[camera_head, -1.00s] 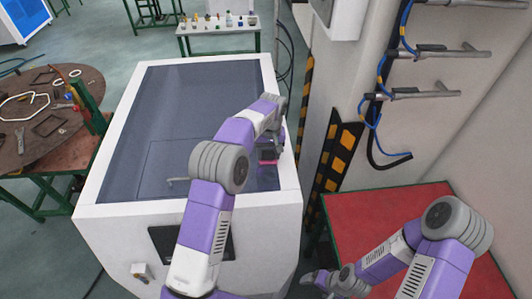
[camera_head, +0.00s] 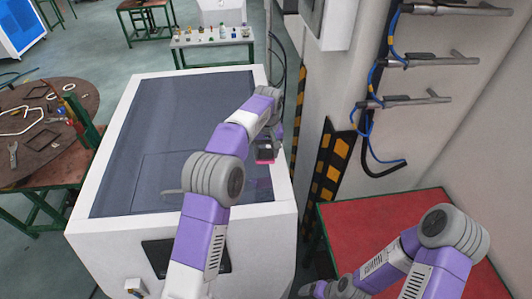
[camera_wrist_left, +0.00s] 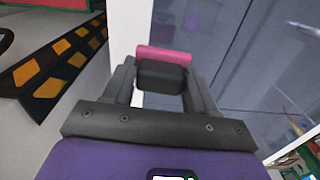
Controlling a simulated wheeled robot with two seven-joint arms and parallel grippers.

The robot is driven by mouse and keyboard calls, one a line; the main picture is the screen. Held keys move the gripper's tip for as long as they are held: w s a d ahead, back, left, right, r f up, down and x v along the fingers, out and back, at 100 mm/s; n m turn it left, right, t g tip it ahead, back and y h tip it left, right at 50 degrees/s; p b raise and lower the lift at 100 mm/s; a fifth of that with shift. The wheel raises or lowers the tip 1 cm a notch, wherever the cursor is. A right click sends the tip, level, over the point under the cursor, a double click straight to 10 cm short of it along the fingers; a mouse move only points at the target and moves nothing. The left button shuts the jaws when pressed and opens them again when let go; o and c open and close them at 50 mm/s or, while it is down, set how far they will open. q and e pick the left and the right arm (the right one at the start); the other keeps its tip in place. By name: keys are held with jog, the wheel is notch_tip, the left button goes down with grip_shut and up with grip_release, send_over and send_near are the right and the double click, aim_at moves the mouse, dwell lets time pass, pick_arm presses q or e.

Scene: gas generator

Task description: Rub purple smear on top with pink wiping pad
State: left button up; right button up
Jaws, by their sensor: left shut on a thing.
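The pink wiping pad (camera_head: 264,161) has a black handle block. My left gripper (camera_head: 265,147) is shut on this block, over the right side of the white machine's dark top (camera_head: 185,115). In the left wrist view the pink pad (camera_wrist_left: 163,54) sticks out beyond the fingers of my left gripper (camera_wrist_left: 160,80). A faint purple smear (camera_head: 260,185) shows on the dark top near its right front corner, just below the pad in the head view. I cannot tell whether the pad touches the surface. My right gripper (camera_head: 308,291) is at the bottom edge, partly cut off.
A grey handle (camera_head: 172,192) lies at the front of the dark top, beside my left arm. A wall with a yellow-black striped strip (camera_head: 330,165) stands to the right. A red table (camera_head: 365,220) is at lower right. A cluttered round table (camera_head: 40,120) is at left.

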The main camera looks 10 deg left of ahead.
aim_at(265, 151)
pick_arm(q)
jog(key=shift+a, duration=0.1)
jog(key=shift+r, duration=1.5)
jog(key=shift+s+f, duration=0.1)
